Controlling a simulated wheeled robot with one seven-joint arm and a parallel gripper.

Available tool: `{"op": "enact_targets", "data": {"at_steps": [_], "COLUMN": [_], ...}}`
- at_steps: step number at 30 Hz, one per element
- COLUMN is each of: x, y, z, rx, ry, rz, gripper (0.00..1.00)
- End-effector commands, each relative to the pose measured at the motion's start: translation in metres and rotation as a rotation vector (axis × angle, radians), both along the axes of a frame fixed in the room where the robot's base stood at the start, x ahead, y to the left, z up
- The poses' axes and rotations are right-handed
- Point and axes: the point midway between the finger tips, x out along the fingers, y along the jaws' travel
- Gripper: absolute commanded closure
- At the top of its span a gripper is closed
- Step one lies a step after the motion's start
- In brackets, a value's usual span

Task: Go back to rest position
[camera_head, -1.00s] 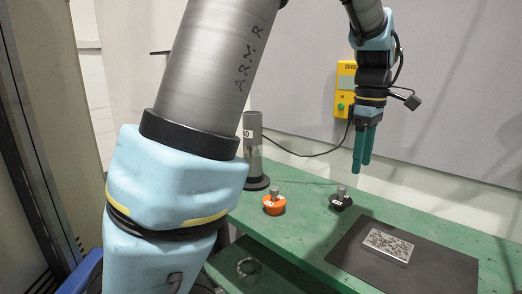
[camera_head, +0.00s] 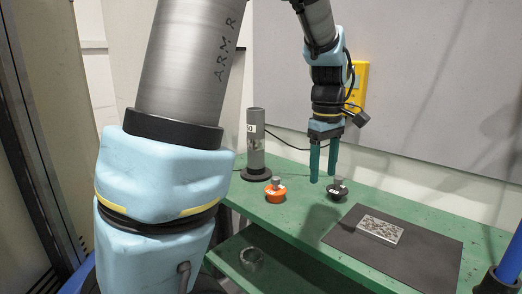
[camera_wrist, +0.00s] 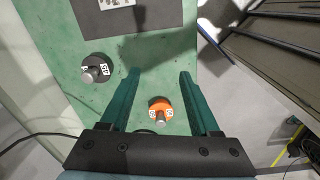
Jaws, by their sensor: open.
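My gripper (camera_head: 323,180) hangs above the green table with its two teal fingers pointing down, apart and empty. In the wrist view my gripper (camera_wrist: 160,78) shows both fingers spread, with nothing between the tips but table. An orange knob piece (camera_head: 276,191) with a metal stem stands on the table, left of the gripper; in the wrist view the orange piece (camera_wrist: 160,108) shows between the fingers, below them. A black knob piece (camera_head: 337,190) stands on the table, just right of the fingertips in the head view; it also shows in the wrist view (camera_wrist: 96,72).
A grey post (camera_head: 256,145) on a round base stands at the table's back left. A patterned metal block (camera_head: 381,229) lies on a dark mat (camera_head: 425,262) at the right. A metal ring (camera_head: 251,258) lies on the lower shelf. A yellow box (camera_head: 359,82) is on the wall behind.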

Motion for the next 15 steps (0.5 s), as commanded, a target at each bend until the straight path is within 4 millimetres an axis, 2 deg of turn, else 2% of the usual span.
{"op": "enact_targets", "data": {"at_steps": [1, 5, 7, 12, 15], "x": [0.001, 0.001, -0.003, -0.027, -0.042], "y": [0.016, 0.059, 0.088, 0.156, 0.184], "z": [-0.005, -0.022, -0.033, -0.060, -0.072], "rx": [-0.001, -0.005, -0.005, 0.013, 0.031], "ry": [-0.003, -0.021, -0.036, -0.081, -0.103], "rz": [-0.024, -0.132, -0.209, -0.430, -0.541], "gripper": [0.37, 0.37, 0.37, 0.37, 0.37]}}
